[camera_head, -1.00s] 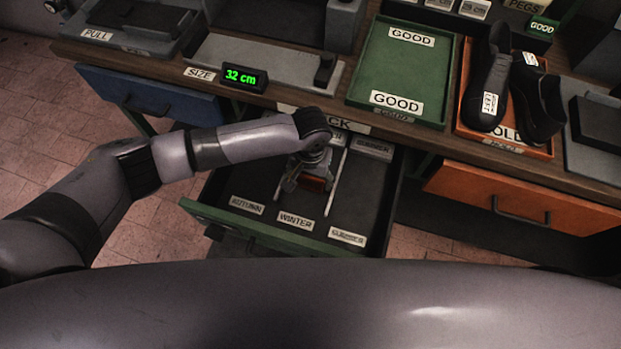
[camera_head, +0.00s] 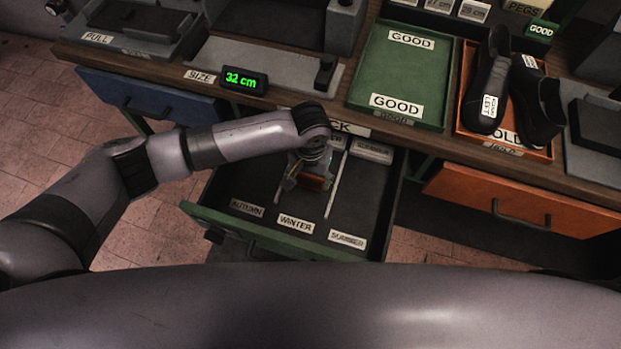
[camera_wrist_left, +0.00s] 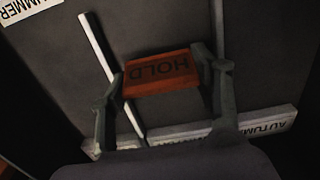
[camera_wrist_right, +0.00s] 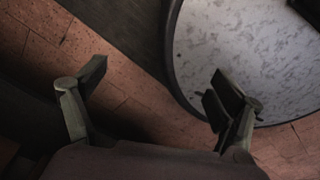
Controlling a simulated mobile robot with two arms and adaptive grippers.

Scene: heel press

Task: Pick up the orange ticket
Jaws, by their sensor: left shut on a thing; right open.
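The orange ticket (camera_wrist_left: 162,73), marked HOLD, is between the two fingers of my left gripper (camera_wrist_left: 163,78) in the left wrist view. The fingers are shut on its two ends. In the head view the orange ticket (camera_head: 313,182) shows small below my left gripper (camera_head: 303,178), over the open green drawer (camera_head: 262,235). I cannot tell exactly how high it is above the drawer floor. My right gripper (camera_wrist_right: 150,90) is open and empty in the right wrist view, with its fingers wide apart. It is not visible in the head view.
Drawer labels read AUTUMN (camera_head: 247,207), WINTER (camera_head: 296,223) and SUMMER (camera_head: 347,239). A pale divider strip (camera_head: 336,184) runs along the drawer. On the bench are a green GOOD tray (camera_head: 382,72) and an orange tray (camera_head: 467,118) with dark shoes (camera_head: 490,82). An orange drawer (camera_head: 500,194) is at right.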

